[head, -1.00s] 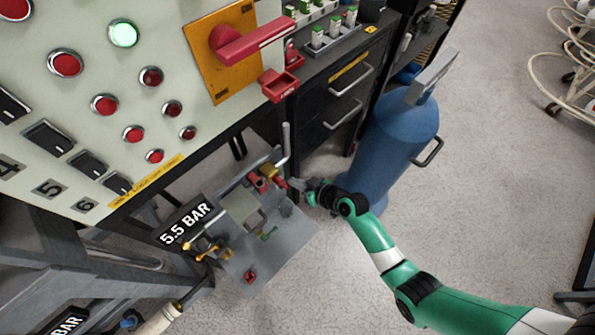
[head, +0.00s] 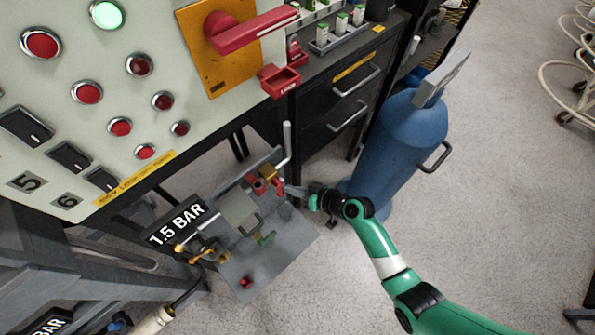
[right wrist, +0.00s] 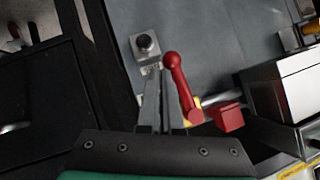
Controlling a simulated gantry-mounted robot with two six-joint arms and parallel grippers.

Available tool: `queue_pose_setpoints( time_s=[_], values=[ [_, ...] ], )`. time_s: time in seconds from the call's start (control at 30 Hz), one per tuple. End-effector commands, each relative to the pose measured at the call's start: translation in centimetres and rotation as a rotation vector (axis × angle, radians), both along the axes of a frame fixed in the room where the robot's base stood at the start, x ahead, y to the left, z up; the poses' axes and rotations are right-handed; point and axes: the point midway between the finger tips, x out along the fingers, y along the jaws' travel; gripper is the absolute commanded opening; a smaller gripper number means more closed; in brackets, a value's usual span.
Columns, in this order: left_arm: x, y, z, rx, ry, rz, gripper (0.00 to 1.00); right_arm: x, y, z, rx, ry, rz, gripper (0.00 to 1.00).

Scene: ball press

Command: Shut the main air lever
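The red air lever (right wrist: 180,85) shows in the right wrist view, with its round knob end up and its other end at a yellow fitting. In the head view the small red lever (head: 278,187) is on the grey plate (head: 270,262) below the panel. My right gripper (right wrist: 156,78) has its fingers together, just left of the lever and touching or nearly touching it. Nothing shows between the fingers. In the head view my right gripper (head: 288,188) reaches the lever from the right. A black display (head: 178,221) reads 1.5 BAR. My left gripper is not in view.
A large red rotary handle (head: 250,32) on an orange plate sits on the panel above. A blue cylinder (head: 400,150) stands behind my right arm. Black drawers (head: 345,90) are at the back. Open floor lies to the right.

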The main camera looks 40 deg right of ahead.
Motion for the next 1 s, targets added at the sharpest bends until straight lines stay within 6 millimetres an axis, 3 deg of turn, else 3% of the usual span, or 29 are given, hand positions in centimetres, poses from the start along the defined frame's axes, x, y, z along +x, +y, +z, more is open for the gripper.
queue_pose_setpoints(
  time_s=[0.33, 0.57, 0.8, 1.0],
  values=[
    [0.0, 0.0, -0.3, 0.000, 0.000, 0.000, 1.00, 0.0, -0.4, -0.2, -0.002, 0.002, 0.001, 0.00],
    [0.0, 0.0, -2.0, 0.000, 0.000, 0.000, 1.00, 0.4, -3.7, -0.2, -0.002, -0.001, 0.010, 0.00],
    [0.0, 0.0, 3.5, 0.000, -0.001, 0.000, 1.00, -4.3, -7.5, 1.6, 0.004, 0.006, 0.010, 0.00],
    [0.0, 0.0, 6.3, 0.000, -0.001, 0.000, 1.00, -6.5, -9.4, 1.1, 0.002, 0.004, 0.013, 0.00]
  ],
)
